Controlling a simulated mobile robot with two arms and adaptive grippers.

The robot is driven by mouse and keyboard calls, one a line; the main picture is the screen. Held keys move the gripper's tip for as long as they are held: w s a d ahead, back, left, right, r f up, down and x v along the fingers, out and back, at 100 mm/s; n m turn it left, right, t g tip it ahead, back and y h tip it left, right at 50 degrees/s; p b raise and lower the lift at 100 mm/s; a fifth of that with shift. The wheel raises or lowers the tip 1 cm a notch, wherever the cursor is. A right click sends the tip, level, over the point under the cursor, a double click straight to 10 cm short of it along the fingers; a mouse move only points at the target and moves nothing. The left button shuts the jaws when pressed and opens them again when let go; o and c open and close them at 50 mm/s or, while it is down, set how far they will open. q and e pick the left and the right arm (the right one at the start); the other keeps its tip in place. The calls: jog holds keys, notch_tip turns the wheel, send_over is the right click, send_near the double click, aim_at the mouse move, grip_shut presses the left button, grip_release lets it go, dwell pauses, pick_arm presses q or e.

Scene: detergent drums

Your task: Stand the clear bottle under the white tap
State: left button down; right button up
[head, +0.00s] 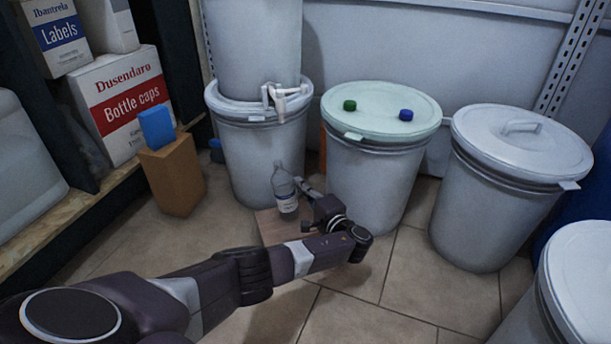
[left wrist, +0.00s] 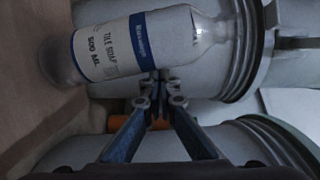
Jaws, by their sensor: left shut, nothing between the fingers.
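The clear bottle (head: 284,192), with a white and blue label, stands upright on a low wooden board (head: 270,229). It shows in front of the left drum and below the white tap (head: 279,98); I cannot tell whether its neck is exactly under the spout. My left gripper (head: 303,184) is just to the right of the bottle, shut and empty. In the left wrist view the bottle (left wrist: 165,40) lies sideways across the picture, and the shut fingertips (left wrist: 160,78) are close to its label. I cannot tell whether they touch it. My right gripper is not in view.
A drum with a pale green lid (head: 380,112) bearing a green cap (head: 350,105) and a blue cap (head: 406,115) stands right of the gripper. Another lidded drum (head: 500,205) is farther right. Tiled floor is clear in front.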

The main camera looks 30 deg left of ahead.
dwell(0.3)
pick_arm(q)
jog(key=v, duration=1.2)
jog(key=w+a+r+n+g+y+b, duration=0.2)
jog(key=w+a+r+n+g, duration=0.1)
jog(key=a+r+n, duration=0.15)
notch_tip(320, 180, down, 4)
jog(key=w+d+m+h+b, duration=0.1)
jog(key=d+m, duration=0.2)
jog(key=b+x, duration=0.2)
jog(key=x, duration=0.8)
jog(key=shift+w+f, duration=0.2)
jog(key=shift+w, duration=0.05)
